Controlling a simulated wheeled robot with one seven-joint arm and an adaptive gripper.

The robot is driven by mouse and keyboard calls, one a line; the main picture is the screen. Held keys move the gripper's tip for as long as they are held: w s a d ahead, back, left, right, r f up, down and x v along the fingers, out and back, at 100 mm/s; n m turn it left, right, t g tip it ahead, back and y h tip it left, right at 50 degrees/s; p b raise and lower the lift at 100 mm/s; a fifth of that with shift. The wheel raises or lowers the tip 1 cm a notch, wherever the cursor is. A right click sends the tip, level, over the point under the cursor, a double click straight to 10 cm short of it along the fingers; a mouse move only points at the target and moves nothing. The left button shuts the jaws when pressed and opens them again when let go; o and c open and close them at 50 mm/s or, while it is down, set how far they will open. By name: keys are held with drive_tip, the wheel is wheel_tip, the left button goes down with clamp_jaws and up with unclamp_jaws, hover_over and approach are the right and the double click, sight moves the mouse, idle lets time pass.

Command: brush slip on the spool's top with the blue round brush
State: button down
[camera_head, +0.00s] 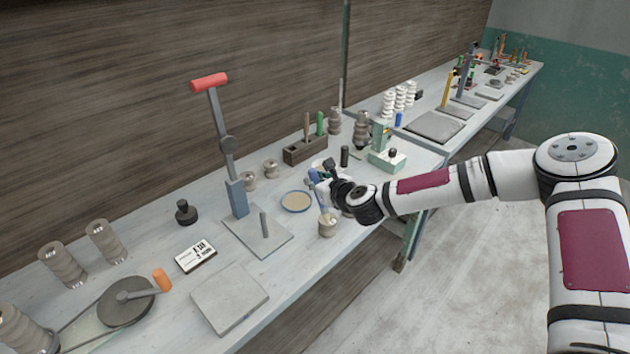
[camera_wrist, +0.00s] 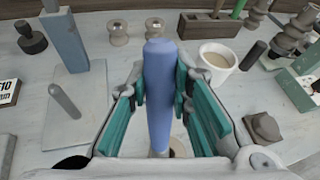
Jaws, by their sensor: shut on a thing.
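My gripper (camera_head: 325,186) is shut on the blue round brush (camera_head: 318,194), which stands near upright with its handle up. In the wrist view the blue handle (camera_wrist: 158,95) rises between the teal-lined fingers, and its bristles are hidden. A small beige spool (camera_head: 327,228) stands on the bench directly below the brush. The brush's lower end is at the spool's top; I cannot tell whether it touches. A white cup of beige slip (camera_wrist: 217,62) stands beyond my gripper.
A blue-rimmed dish (camera_head: 296,208) lies left of the spool. A lever press (camera_head: 236,200) stands farther left. A wooden block with upright tools (camera_head: 305,152) and a pale green device (camera_head: 387,160) stand behind. A grey slab (camera_head: 229,297) lies at the front.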

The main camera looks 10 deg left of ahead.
drive_tip(key=shift+f, duration=0.35)
idle(0.6)
drive_tip(key=shift+r, duration=0.15)
drive_tip(key=shift+r, duration=0.2)
drive_tip(key=shift+d, duration=0.1)
drive_tip(key=shift+w+d, duration=0.2)
drive_tip(key=shift+d, duration=0.25)
drive_tip(key=shift+w+d, duration=0.2)
drive_tip(key=shift+d, duration=0.25)
drive_tip(key=shift+f, duration=0.35)
idle(0.7)
drive_tip(key=shift+r, duration=0.1)
